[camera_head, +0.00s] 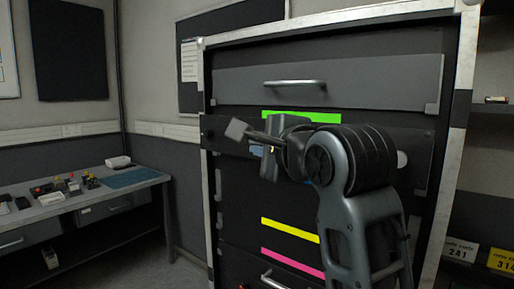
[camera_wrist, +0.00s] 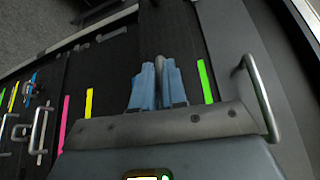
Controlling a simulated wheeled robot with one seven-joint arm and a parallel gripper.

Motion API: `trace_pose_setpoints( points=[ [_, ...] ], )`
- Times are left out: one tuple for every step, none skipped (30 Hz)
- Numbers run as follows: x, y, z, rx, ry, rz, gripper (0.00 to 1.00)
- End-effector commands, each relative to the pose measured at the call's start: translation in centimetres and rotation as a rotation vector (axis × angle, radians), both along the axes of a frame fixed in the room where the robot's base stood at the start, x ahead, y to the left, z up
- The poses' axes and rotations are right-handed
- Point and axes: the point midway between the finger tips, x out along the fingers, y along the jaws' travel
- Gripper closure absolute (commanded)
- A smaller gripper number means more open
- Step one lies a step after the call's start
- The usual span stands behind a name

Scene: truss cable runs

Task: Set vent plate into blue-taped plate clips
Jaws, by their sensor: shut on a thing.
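A wide dark plate, which I take for the vent plate (camera_head: 418,165), stands upright across the rack just below a green tape strip (camera_head: 318,117). My gripper (camera_wrist: 157,72) is shut on it in the wrist view, its blue fingers side by side against the dark surface (camera_wrist: 185,45). The grip point is hidden by the fingers, and my arm covers the plate's middle in the head view. Blue tape (camera_wrist: 31,88) shows at the far left of the wrist view, lower on the rack. I cannot make out the blue-taped clips clearly.
A grey panel with a bar handle (camera_head: 295,83) sits above the green strip. Yellow (camera_head: 290,230) and pink (camera_head: 292,262) strips mark the rack below. A lower handle (camera_head: 277,281) sticks out. A workbench (camera_head: 85,198) with small items stands left; shelves stand right.

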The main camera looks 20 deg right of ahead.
Motion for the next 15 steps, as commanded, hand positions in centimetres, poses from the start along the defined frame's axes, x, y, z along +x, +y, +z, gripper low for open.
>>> trace_pose_setpoints(
  points=[
    [0.2,-0.3,0.1,-0.001,-0.003,-0.002,1.00],
    [0.3,-0.5,0.0,-0.001,-0.003,-0.002,1.00],
    [0.4,-0.6,0.0,-0.001,-0.003,-0.002,1.00],
    [0.5,-0.7,0.0,-0.001,-0.003,-0.002,1.00],
    [0.6,-0.9,0.0,0.000,-0.003,-0.001,1.00],
    [0.7,-1.0,0.0,0.000,-0.003,-0.001,1.00],
    [0.8,-1.1,0.0,0.000,-0.003,-0.001,1.00],
    [0.9,-1.3,0.0,0.000,-0.003,-0.001,1.00],
    [1.0,-1.5,0.0,0.000,-0.003,-0.002,1.00],
    [1.1,-1.6,0.0,0.000,-0.003,-0.002,1.00],
    [1.2,-1.8,0.0,0.000,-0.003,-0.002,1.00],
    [1.3,-1.9,0.0,0.001,-0.002,-0.002,1.00],
    [1.4,-2.0,0.0,0.001,-0.001,-0.001,1.00],
    [1.5,-2.1,0.0,0.001,-0.001,-0.001,1.00],
    [1.6,-2.3,0.0,0.000,-0.001,-0.001,1.00]
  ],
)
